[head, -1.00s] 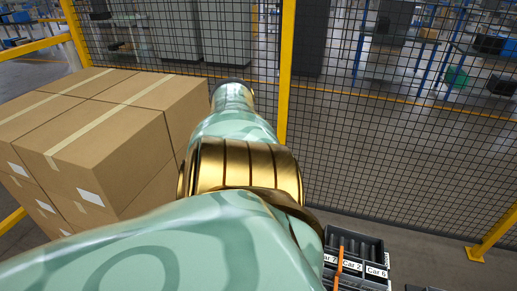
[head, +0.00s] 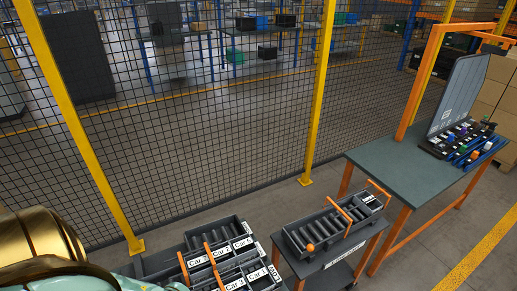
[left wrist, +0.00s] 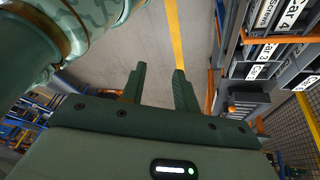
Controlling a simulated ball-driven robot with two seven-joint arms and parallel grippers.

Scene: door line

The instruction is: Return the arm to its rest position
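My left arm (head: 40,250) shows at the lower left of the head view as a gold joint and a bit of pale green shell. Its hand is outside that view. In the left wrist view my left gripper (left wrist: 160,88) has its two dark green fingers spread apart with nothing between them, over grey floor. The arm's green and gold links fill the upper left of that view. My right gripper is in neither view.
Labelled black bins (head: 205,255) stand at the bottom of the head view, beside a trolley with a slotted tray (head: 325,232). A work table (head: 400,170) stands at right. A yellow-posted mesh fence (head: 210,120) runs behind. The wrist view shows labelled bins (left wrist: 265,50) at right.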

